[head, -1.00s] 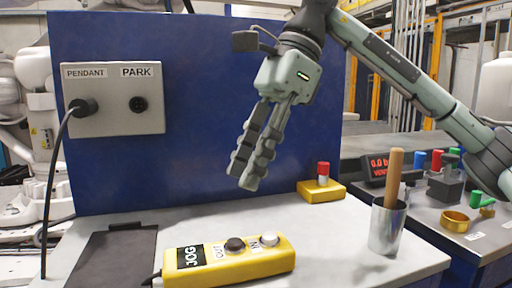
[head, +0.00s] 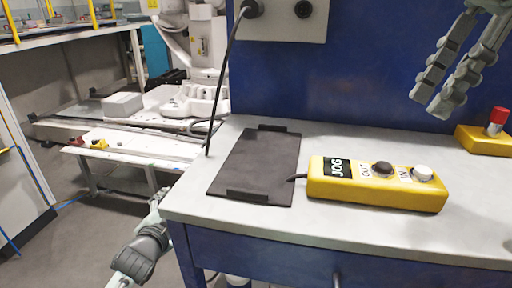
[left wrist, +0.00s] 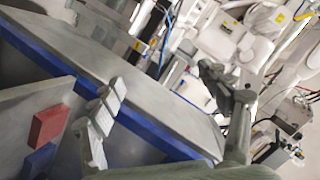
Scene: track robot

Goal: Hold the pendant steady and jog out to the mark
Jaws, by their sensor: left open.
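The yellow pendant (head: 375,187) lies on the grey bench top (head: 330,245), with a JOG label, a black OUT button (head: 382,168) and a white IN button (head: 422,173). Its cable runs beside a dark mat (head: 255,165). My right gripper (head: 431,104) hangs above and behind the pendant, apart from it and empty; its fingers overlap, so I cannot tell its opening. My left arm (head: 142,255) shows low at the left, off the bench. In the left wrist view my left gripper (left wrist: 175,100) is open and empty. I cannot make out the mark.
A blue panel (head: 350,75) stands behind the bench with a grey socket plate (head: 280,18). A yellow base with a red button (head: 495,125) sits at the right. A low white track (head: 150,140) with a grey box (head: 122,104) lies at the left. The front bench top is clear.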

